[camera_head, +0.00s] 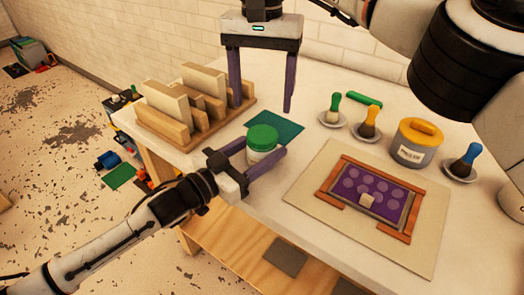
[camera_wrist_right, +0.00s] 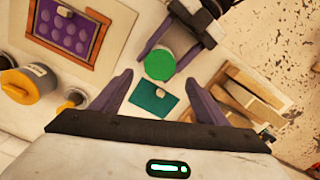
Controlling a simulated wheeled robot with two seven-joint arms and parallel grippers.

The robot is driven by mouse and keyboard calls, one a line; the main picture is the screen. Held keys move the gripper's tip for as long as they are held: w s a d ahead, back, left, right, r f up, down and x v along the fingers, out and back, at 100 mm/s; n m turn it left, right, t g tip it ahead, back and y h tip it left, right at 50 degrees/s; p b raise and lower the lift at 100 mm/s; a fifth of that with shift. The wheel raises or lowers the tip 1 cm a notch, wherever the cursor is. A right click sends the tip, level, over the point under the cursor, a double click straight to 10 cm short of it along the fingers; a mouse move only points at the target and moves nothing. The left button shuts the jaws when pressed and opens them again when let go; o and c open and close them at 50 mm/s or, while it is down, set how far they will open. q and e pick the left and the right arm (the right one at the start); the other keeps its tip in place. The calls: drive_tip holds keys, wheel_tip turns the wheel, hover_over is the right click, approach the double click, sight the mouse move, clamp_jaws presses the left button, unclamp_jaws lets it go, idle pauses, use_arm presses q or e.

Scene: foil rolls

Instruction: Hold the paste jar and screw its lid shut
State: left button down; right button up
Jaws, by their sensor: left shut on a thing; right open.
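The paste jar (camera_head: 261,156) is a pale jar standing upright near the table's front left edge. Its green lid (camera_head: 263,137) sits on top; I cannot tell how tight it is. My left gripper (camera_head: 268,164) is shut on the jar's body, with a finger along each side. My right gripper (camera_head: 262,108) is open and empty, pointing down above and behind the jar. In the right wrist view the round lid (camera_wrist_right: 159,64) lies just beyond the right fingertips, roughly centred between them, and hides most of the jar.
A teal mat (camera_head: 275,130) lies behind the jar. A wooden rack of blocks (camera_head: 190,110) stands to the left. A purple framed tray (camera_head: 372,193) lies on a beige sheet to the right. A yellow-lidded grey tub (camera_head: 415,150) and small coloured-handled tools in dishes stand at the back right.

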sight(262, 134)
drive_tip(key=m, duration=0.4)
idle(0.3)
drive_tip(key=shift+f, duration=4)
drive_tip(key=shift+c, duration=0.3)
